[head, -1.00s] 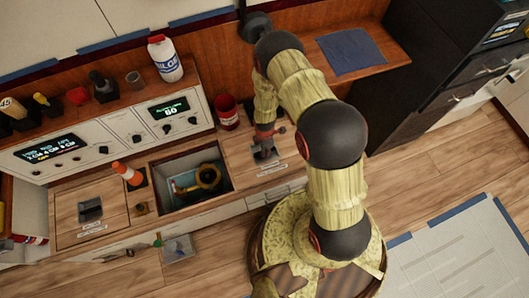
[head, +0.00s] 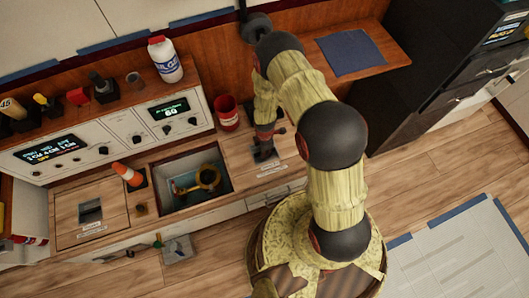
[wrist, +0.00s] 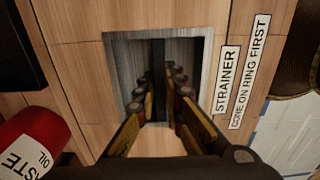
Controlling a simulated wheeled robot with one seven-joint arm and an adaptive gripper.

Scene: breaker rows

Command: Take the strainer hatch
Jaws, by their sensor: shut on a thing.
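The strainer hatch (head: 238,158) is a wooden panel in the counter, right of the open square well. In the wrist view, its wood (wrist: 75,60) surrounds a square metal recess with a dark upright bar (wrist: 158,65) across it. A label beside it reads "STRAINER, CONE ON RING FIRST" (wrist: 228,78). My gripper (wrist: 160,85) reaches down into the recess, with a finger on each side of the bar, shut on it. In the head view, my gripper (head: 266,144) is over the recess and my wrist partly hides it. The hatch looks seated level in the counter.
The open well (head: 218,196) holds a yellow ring (head: 208,177). A red waste oil can (head: 226,112) stands close behind the hatch. A second hatch (head: 70,213) lies at the left.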

